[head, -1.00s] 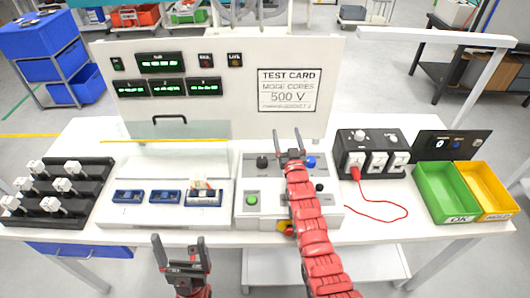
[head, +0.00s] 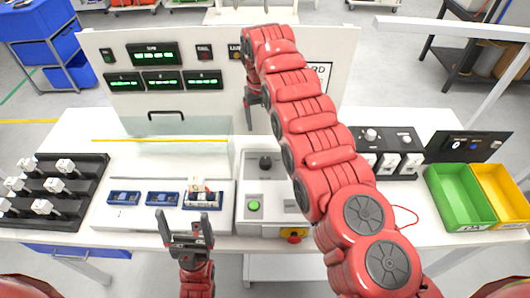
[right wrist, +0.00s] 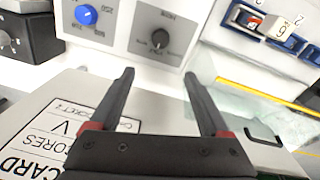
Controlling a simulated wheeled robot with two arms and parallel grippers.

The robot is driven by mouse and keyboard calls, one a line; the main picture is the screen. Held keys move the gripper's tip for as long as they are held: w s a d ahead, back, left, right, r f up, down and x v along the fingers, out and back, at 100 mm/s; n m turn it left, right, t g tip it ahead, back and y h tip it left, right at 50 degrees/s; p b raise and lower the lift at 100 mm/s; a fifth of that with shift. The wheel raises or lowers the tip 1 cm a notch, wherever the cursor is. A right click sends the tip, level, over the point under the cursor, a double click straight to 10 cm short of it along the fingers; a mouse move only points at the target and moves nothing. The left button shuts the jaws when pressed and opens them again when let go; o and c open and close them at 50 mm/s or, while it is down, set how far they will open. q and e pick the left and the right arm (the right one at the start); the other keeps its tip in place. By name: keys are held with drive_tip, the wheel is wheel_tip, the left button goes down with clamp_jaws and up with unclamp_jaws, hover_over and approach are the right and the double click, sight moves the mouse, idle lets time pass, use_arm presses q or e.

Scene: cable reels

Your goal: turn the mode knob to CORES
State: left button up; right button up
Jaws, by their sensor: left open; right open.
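The black knob (head: 265,163), apparently the mode knob, stands on the grey control box at its back left. My right gripper (head: 250,125) is open and empty, above and behind the black knob, in front of the upright panel. In the right wrist view its fingers (right wrist: 158,95) are apart, with the knob beyond their tips. My left gripper (head: 185,222) is open and empty at the table's front edge.
My right arm covers the control box's right part and much of the test card (right wrist: 60,130). A green button (head: 253,206) and a red-yellow button (head: 292,236) are at the front. A clear guard (head: 180,127) stands left. Green (head: 440,200) and yellow bins are right.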

drive_tip(key=b, duration=1.1)
hover_over(265, 161)
wheel_tip(265, 161, down, 10)
drive_tip(key=shift+a+r, duration=0.15)
drive_tip(key=shift+r, duration=0.1)
wheel_tip(265, 161, down, 6)
drive_tip(key=shift+f+p, duration=0.1)
drive_tip(key=shift+p, duration=0.85)
drive_tip(key=shift+w+f, duration=0.1)
drive_tip(key=shift+f, duration=0.45)
clamp_jaws()
